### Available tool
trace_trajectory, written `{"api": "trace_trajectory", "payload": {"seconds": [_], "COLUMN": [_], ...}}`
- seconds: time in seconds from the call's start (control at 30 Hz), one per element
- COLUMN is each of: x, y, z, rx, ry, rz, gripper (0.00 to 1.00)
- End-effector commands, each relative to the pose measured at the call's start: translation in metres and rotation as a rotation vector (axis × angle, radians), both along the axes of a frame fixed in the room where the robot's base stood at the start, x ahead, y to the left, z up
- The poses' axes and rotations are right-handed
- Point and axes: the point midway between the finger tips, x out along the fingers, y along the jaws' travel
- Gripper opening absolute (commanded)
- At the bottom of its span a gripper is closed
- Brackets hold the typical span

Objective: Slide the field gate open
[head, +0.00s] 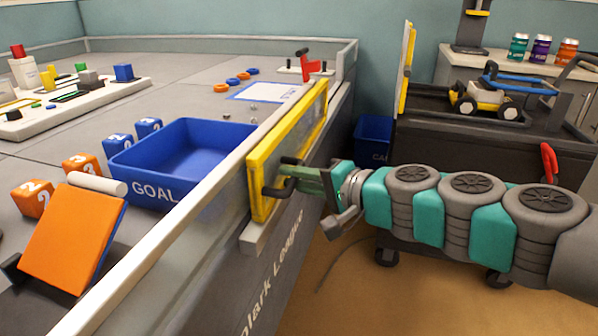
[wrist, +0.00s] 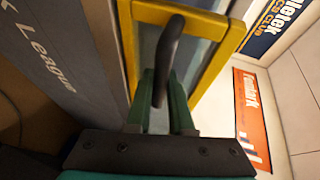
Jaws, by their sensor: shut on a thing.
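The field gate (head: 259,186) is a yellow-framed panel with a clear middle, set along the side wall of the playing field. Its yellow frame also shows in the wrist view (wrist: 190,18). A black handle (wrist: 168,52) stands out from the gate's near end. My gripper (head: 283,179) reaches in from the right and is shut on this handle. In the wrist view the green fingers (wrist: 160,100) lie on both sides of the handle's lower part. The fingertips' exact contact is partly hidden by the handle.
A blue GOAL bin (head: 190,150) stands inside the field behind the wall. Numbered cubes and an orange ramp (head: 70,235) are to its left. A dark cart (head: 480,140) carrying a small vehicle stands at the right, behind my arm. Open floor (head: 350,280) lies below my arm.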

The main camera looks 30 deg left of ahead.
Motion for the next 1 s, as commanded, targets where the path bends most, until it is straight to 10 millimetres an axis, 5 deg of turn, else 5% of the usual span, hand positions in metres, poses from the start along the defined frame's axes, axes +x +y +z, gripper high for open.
{"api": "trace_trajectory", "payload": {"seconds": [0.47,0.5,0.73,1.0], "x": [-0.0056,-0.0059,-0.0052,-0.0047], "y": [-0.0011,-0.0011,-0.0013,-0.0016], "z": [-0.0013,-0.0013,-0.0007,-0.0002], "rx": [-0.001,-0.001,-0.001,0.0], "ry": [0.001,0.001,0.002,0.001], "rz": [0.003,0.003,0.002,0.0], "gripper": [0.0,0.21,0.47,0.5]}}
